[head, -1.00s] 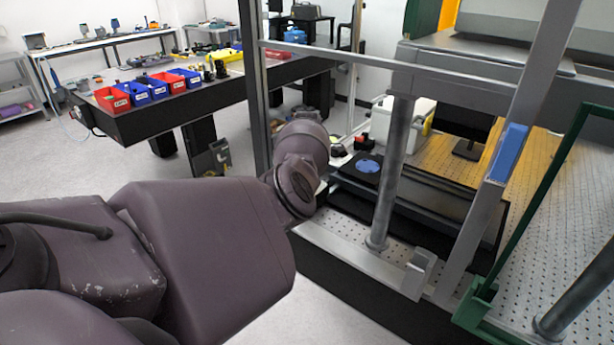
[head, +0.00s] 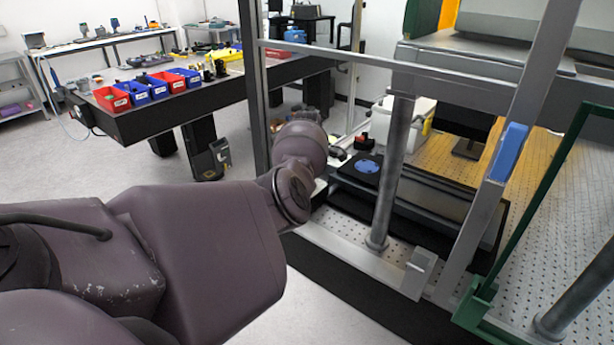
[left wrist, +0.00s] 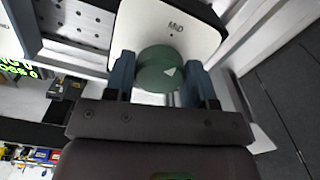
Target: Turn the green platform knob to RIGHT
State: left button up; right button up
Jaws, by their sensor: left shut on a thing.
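The green platform knob (left wrist: 158,70) shows in the left wrist view on a white panel (left wrist: 170,28). In the head view my left arm reaches toward the machine frame; the knob and the left fingers are hidden there. My right gripper is not in view.
A metal frame post (head: 393,170) and a perforated base plate (head: 345,226) stand right of my left arm in the head view. A green frame (head: 530,220) is further right. A black table (head: 165,110) with red and blue bins stands behind. Grey floor is open at left.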

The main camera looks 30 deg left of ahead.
pick_arm(q)
jog(key=m, duration=0.5)
jog(key=shift+m, duration=0.3)
jog(key=m, duration=0.5)
jog(key=shift+s+a, duration=0.1)
jog(key=m, duration=0.5)
jog(key=shift+r+m, duration=0.1)
jog(key=shift+m, duration=0.3)
jog(key=m, duration=0.4)
jog(key=shift+m, duration=0.4)
jog(key=o, duration=0.9)
notch_tip(320, 180, up, 11)
jog(key=shift+f+b, duration=0.1)
jog(key=shift+b, duration=0.4)
